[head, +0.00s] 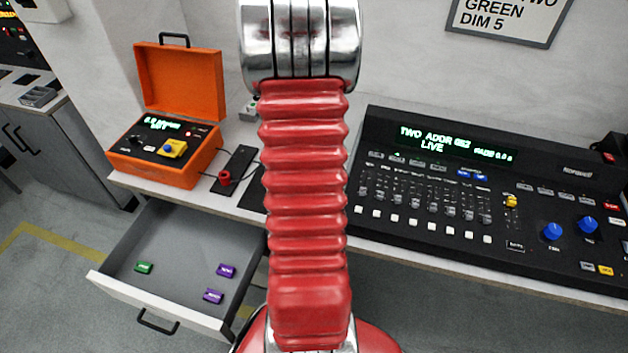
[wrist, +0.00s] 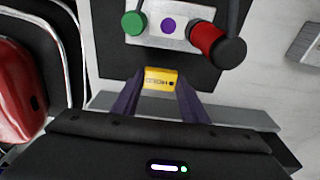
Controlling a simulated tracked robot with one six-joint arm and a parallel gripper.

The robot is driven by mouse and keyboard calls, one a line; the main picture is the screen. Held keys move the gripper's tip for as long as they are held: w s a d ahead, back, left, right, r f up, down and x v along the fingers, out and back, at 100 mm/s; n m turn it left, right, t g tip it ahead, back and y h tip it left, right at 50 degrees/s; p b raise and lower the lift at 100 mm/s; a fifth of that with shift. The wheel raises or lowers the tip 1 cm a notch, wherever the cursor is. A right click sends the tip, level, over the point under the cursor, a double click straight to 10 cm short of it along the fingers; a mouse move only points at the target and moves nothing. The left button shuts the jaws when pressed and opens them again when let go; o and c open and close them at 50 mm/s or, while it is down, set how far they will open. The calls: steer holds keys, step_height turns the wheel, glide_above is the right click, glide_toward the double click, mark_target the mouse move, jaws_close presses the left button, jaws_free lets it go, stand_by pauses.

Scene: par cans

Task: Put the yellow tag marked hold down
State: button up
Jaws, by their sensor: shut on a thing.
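The yellow tag (wrist: 160,78) shows in the wrist view with dark lettering on its face, too small and turned to read surely. My gripper (wrist: 160,86) is shut on it, with one purple finger at each side. The tag is held in front of a dark board; whether it touches anything below I cannot tell. In the head view my red ribbed arm hides the gripper and the tag.
The wrist view shows a pale plate (wrist: 183,38) with a green knob (wrist: 134,23), a purple disc (wrist: 168,26) and a red cylinder (wrist: 207,40). An open drawer (head: 183,220) holds a green tag (head: 144,267) and purple tags (head: 226,271). An orange case (head: 180,80) and console (head: 480,170) flank my arm.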

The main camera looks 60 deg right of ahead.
steer(key=shift+f, duration=1.85)
steer(key=o, duration=1.1)
step_height(320, 180, up, 12)
steer(key=w, duration=0.1)
steer(key=shift+w, duration=0.25)
steer(key=shift+a, duration=0.1)
